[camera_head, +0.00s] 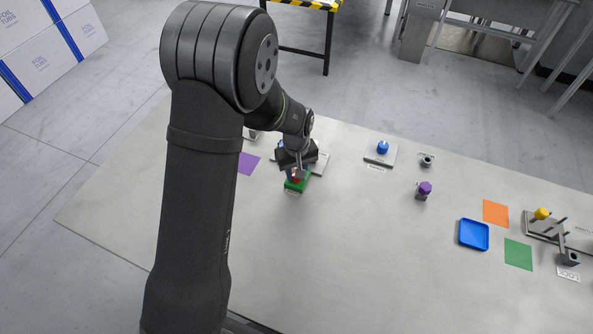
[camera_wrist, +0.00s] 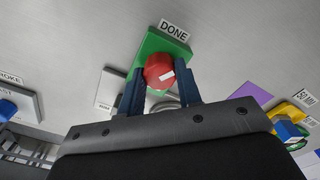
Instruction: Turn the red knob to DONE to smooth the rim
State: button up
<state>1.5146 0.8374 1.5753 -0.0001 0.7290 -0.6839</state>
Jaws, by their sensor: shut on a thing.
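The red knob (camera_wrist: 159,72) sits on a green base (camera_wrist: 150,45) with a DONE label (camera_wrist: 174,31) at its far edge in the wrist view. A white mark shows on the knob's face. My gripper (camera_wrist: 160,88) is shut on the knob, with one dark blue finger on each side of it. In the head view the green base (camera_head: 299,184) shows at the left part of the table, with my gripper (camera_head: 296,171) over it. The knob is mostly covered by my gripper there. I cannot tell how far the knob is turned.
A purple patch (camera_head: 248,163) lies left of the green base. A blue knob on a grey plate (camera_head: 376,161) stands to the right. Farther right are a purple-topped piece (camera_head: 424,189), a blue tray (camera_head: 473,234) and a yellow-knobbed fixture (camera_head: 542,214). The table's front middle is clear.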

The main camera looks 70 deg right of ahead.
jog(key=n, duration=0.6)
jog(key=shift+n, duration=0.3)
dwell(0.4)
jog(key=o, duration=1)
jog(key=shift+c, duration=0.2)
notch_tip(320, 180, up, 18)
jog(key=shift+f, duration=0.25)
jog(key=shift+f, duration=0.1)
